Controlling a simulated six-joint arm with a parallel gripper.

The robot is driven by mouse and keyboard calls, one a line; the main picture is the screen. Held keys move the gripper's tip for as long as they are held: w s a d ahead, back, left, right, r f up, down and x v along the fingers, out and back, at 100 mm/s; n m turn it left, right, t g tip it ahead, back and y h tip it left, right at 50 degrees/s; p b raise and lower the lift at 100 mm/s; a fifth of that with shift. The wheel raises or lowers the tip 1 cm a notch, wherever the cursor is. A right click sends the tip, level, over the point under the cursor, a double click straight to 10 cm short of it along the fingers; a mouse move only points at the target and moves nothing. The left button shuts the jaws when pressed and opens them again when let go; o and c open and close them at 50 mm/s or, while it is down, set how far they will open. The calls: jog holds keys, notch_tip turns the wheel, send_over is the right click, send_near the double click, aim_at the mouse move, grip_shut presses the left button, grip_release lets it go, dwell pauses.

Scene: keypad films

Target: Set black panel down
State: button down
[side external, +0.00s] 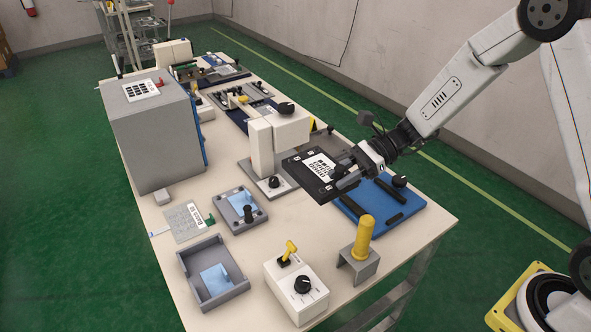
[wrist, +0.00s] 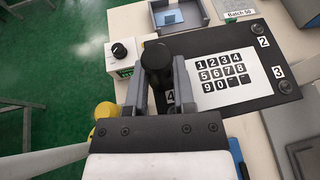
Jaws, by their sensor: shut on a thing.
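The black panel (side external: 303,178) carries a white number keypad sticker and is held above the table, in front of the white press-like device. In the wrist view the panel (wrist: 228,42) spreads to the right of the fingers, with round knobs and numbered labels at its corners. My gripper (side external: 346,181) is shut on a black upright knob of the panel; in the wrist view my gripper (wrist: 158,78) has a finger on each side of that knob. The panel's underside and its exact height are hidden.
A blue board (side external: 405,208) with black bars lies below and right of the panel. A grey tray (side external: 240,287), a white knob box (side external: 298,290), a yellow-handled bracket (side external: 362,250) and a small grey fixture (side external: 232,205) stand in front. A large grey box (side external: 155,140) stands at left.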

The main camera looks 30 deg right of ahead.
aim_at(328, 188)
jog(key=a, duration=0.1)
jog(key=w+a, duration=0.1)
jog(key=a, duration=0.1)
jog(key=shift+r, duration=0.1)
notch_tip(328, 188, down, 10)
jog(key=shift+d, duration=0.2)
jog(key=shift+f, duration=2.8)
jog(key=shift+f, duration=2.05)
jog(key=shift+f, duration=0.15)
